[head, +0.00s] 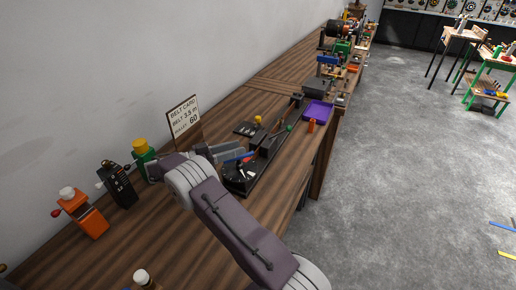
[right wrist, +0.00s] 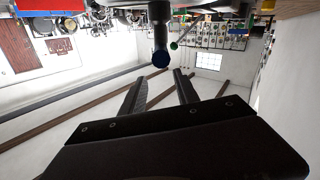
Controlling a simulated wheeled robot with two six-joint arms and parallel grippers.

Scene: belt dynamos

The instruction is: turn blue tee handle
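A small blue bar (head: 241,157), apparently the tee handle, shows beside my right gripper (head: 236,152), above a black dial base (head: 241,178) on the workbench. In the right wrist view a dark stem with a round blue end (right wrist: 161,59) hangs from the top of the picture. My right gripper (right wrist: 161,76) is open there, its two fingers apart with nothing visible between them. The blue end appears just beyond the fingertips, roughly in line with the gap; I cannot tell whether they touch. My left gripper is not in view.
A belt card sign (head: 184,114), a green device with a yellow knob (head: 143,150), a black box (head: 118,184) and an orange box (head: 82,213) stand along the wall side. A purple tray (head: 318,111) and an orange-red piece (head: 311,125) are farther right. Open floor lies beyond the bench.

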